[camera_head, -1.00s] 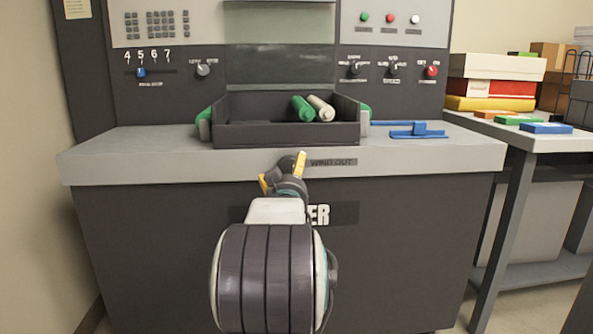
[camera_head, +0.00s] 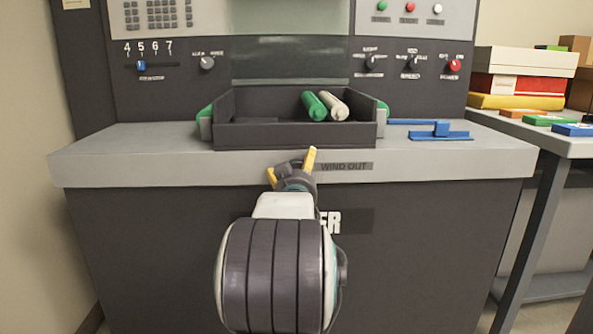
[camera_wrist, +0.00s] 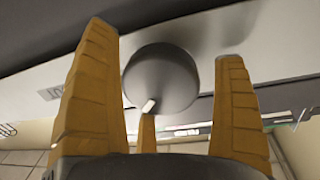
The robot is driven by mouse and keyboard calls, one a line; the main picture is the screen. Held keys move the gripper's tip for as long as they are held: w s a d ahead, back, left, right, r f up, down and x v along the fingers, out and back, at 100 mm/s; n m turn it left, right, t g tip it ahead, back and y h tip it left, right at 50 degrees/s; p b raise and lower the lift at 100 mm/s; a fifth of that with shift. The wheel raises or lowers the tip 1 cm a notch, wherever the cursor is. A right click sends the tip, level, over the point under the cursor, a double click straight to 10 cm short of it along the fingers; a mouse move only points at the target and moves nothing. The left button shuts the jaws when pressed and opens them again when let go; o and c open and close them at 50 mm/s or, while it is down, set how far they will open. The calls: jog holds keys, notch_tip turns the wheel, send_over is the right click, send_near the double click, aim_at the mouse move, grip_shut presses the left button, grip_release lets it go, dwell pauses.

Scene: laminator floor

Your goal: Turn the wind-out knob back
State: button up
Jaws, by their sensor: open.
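The wind-out knob (camera_wrist: 160,82) is a round dark grey knob with a short white mark near its lower edge in the wrist view. It sits on the pale front edge of the machine. My gripper (camera_head: 292,164) is open, with yellow fingers. In the wrist view my gripper (camera_wrist: 168,60) has one finger to the left of the knob, one to the right and a third below it. Gaps show at the left and right, and the fingers do not appear closed on it. In the head view my gripper largely hides the knob, just left of the WIND OUT label (camera_head: 344,167).
A dark tray (camera_head: 290,135) holding a green roll (camera_head: 315,107) and a cream roll (camera_head: 334,106) stands on the ledge above. A blue bracket (camera_head: 440,134) lies to its right. A side table (camera_head: 553,144) with boxes stands at the far right.

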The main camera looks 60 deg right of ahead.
jog(key=c, duration=1.2)
